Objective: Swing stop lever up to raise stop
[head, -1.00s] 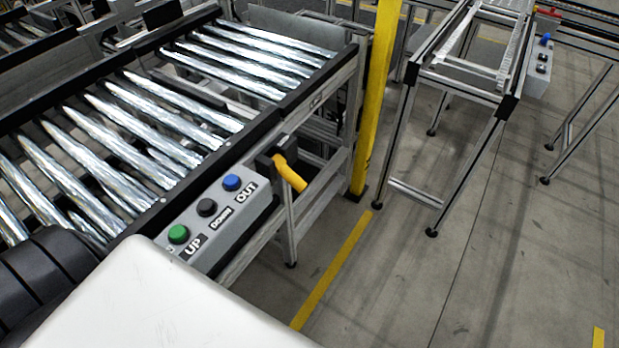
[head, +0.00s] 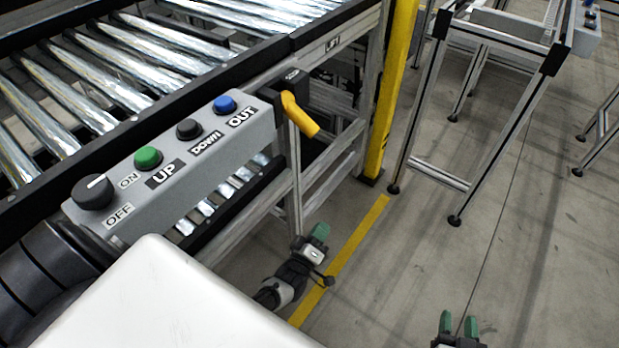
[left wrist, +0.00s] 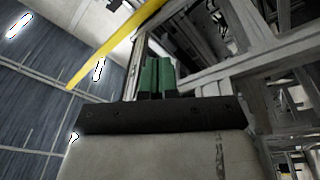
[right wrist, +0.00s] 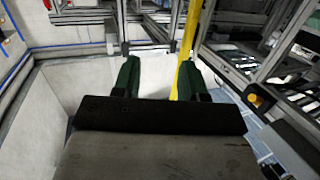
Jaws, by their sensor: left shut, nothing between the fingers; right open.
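The stop lever (head: 299,114) is a yellow handle on a black mount at the conveyor's side, right of the button box. It slants down and to the right. My left gripper (head: 320,232) is well below the lever in the head view, beside the conveyor leg, apart from the lever. Its green fingers (left wrist: 158,76) are together with nothing between them. My right gripper (head: 459,322) is at the bottom right of the head view over the floor, open and empty; its spread green fingers (right wrist: 157,78) show in the right wrist view.
A grey button box (head: 180,160) with a knob and green, black and blue buttons is left of the lever. A yellow post (head: 392,90) stands right of it. Roller conveyor (head: 110,75) lies behind. A metal frame stand (head: 440,175) is at right; floor between is clear.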

